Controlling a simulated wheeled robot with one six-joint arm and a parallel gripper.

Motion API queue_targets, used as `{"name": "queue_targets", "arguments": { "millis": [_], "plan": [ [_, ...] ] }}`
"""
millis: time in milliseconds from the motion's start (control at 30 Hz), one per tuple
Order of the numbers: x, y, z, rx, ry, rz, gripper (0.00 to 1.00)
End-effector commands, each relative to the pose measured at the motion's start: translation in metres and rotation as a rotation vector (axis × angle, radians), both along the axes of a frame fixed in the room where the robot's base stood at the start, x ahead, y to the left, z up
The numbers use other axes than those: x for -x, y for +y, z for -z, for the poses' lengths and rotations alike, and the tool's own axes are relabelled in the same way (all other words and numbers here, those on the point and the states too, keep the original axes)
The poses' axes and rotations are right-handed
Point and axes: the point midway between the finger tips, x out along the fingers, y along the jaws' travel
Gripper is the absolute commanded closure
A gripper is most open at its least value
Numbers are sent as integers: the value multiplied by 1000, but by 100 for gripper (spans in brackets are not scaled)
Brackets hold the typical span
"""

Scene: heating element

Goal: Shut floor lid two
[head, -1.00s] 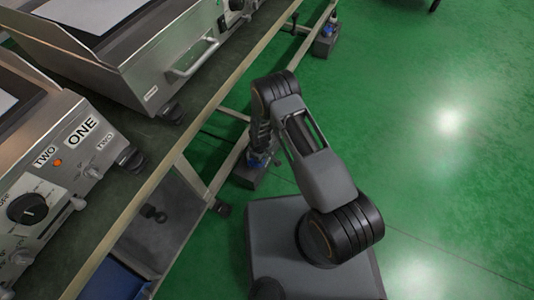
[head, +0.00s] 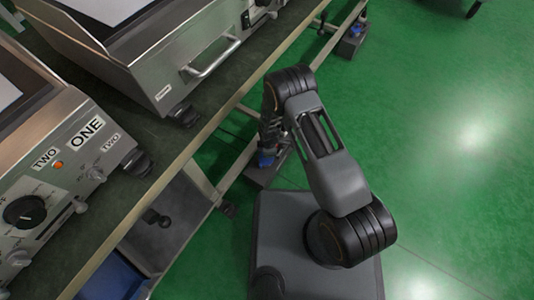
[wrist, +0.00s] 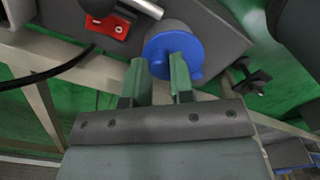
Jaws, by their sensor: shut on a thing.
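A round blue part (wrist: 172,50) sits at the end of a dark grey cylinder in the wrist view. It looks like the lid or valve handle of the floor unit, but I see no label "two" on it. My gripper (wrist: 159,66) has green fingers closed on the blue part's near side. In the head view the blue part (head: 266,158) shows low by the bench leg, on a dark block (head: 266,178) on the floor. My arm reaches down there and hides most of the gripper. I cannot tell whether the lid is open or shut.
A red part (wrist: 108,24) with a metal rod lies beside the blue part. A bench (head: 185,150) carries steel appliances labelled ONE and TWO. A similar block (head: 352,42) with blue stands farther along. Green floor (head: 440,90) is clear to the right.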

Motion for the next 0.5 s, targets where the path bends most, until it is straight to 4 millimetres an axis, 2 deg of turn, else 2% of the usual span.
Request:
{"name": "queue_targets", "arguments": {
  "millis": [33,500],
  "plan": [
    [-6,-1,-1,-4,-10,-15,100],
    [-10,1,-2,-4,-12,-106,100]
  ]
}}
